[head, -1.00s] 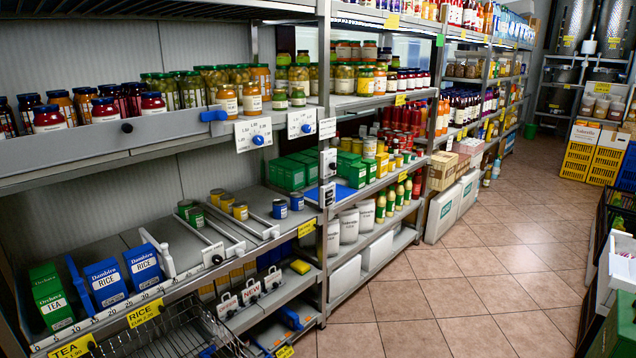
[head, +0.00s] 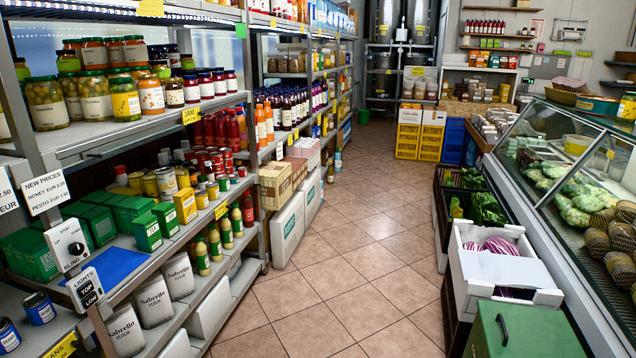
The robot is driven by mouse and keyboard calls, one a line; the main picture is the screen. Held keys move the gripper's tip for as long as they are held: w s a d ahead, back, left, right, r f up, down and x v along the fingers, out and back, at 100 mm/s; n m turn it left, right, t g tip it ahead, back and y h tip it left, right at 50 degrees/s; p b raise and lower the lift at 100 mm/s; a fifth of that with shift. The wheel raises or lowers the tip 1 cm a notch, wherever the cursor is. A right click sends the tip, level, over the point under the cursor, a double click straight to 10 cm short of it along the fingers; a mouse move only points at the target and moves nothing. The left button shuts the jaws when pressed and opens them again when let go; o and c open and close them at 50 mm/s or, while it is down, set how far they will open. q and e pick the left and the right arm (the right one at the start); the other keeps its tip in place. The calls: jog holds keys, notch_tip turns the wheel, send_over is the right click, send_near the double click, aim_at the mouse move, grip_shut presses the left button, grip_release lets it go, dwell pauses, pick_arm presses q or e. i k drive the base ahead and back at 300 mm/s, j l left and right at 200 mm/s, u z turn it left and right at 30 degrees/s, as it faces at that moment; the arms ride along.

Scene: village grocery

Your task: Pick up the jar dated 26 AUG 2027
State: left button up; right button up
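Glass jars stand on the upper left shelf (head: 150,128). They include a jar of green contents (head: 47,104), a yellow-labelled jar (head: 125,100), an orange jar (head: 151,96) and dark red jars with white labels (head: 206,86). More orange jars (head: 94,54) stand behind them. No date is readable on any jar, so I cannot tell which is dated 26 AUG 2027. Neither of my grippers shows in the head view.
A switch box marked BLIND (head: 68,245) and a price sign (head: 46,190) hang at the left shelving. The tiled aisle floor (head: 345,220) is clear. A white crate (head: 495,262), a green box (head: 520,330) and a glass display counter (head: 560,165) line the right side.

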aim_at(205, 86)
jog(key=i, duration=1.9)
jog(key=i+l+u, duration=0.1)
jog(key=i+u, duration=0.3)
jog(key=i+l+u, duration=0.3)
jog(key=i+u, duration=0.15)
jog(key=i, duration=0.15)
jog(key=i+l+u, duration=0.8)
jog(key=l, duration=0.15)
jog(key=i+l+u, duration=0.25)
jog(key=l+u, duration=0.2)
jog(key=l, duration=0.2)
